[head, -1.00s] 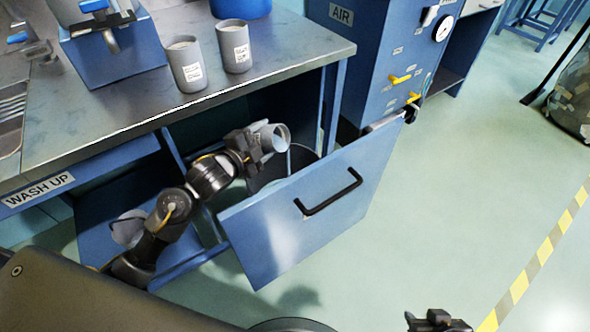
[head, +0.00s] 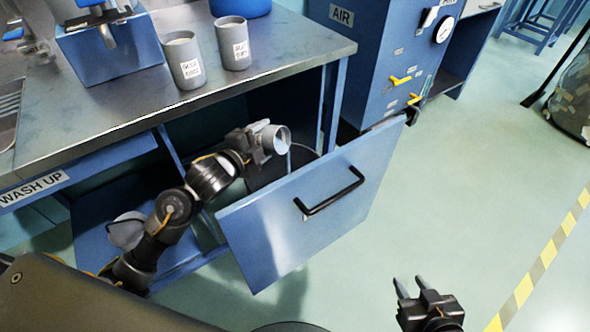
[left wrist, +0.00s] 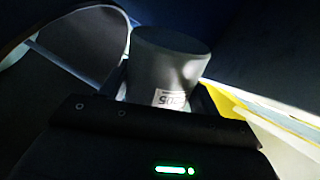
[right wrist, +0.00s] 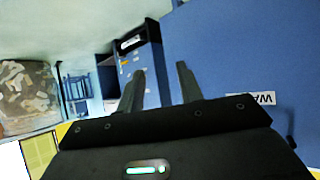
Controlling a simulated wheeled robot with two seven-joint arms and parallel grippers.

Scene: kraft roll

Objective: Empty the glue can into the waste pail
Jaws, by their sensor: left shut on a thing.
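My left gripper (head: 254,146) is shut on a grey can (head: 266,134) inside the open drawer space under the bench. The can is tipped over with its mouth facing right, and a thin pale stream seems to fall from its lip. The dark waste pail (head: 264,177) stands below, behind the drawer front, which hides its lower part. In the left wrist view the can (left wrist: 165,62) sits between the fingers with a partly readable label; the curved pail rim (left wrist: 48,27) is at the upper left. My right gripper (head: 413,286) is open and empty, over the floor.
The blue drawer front (head: 270,235) with a black handle stands pulled out. Two labelled grey cups (head: 183,62) (head: 232,45) stand on the bench (head: 110,110). A blue cabinet (head: 385,50) is behind right.

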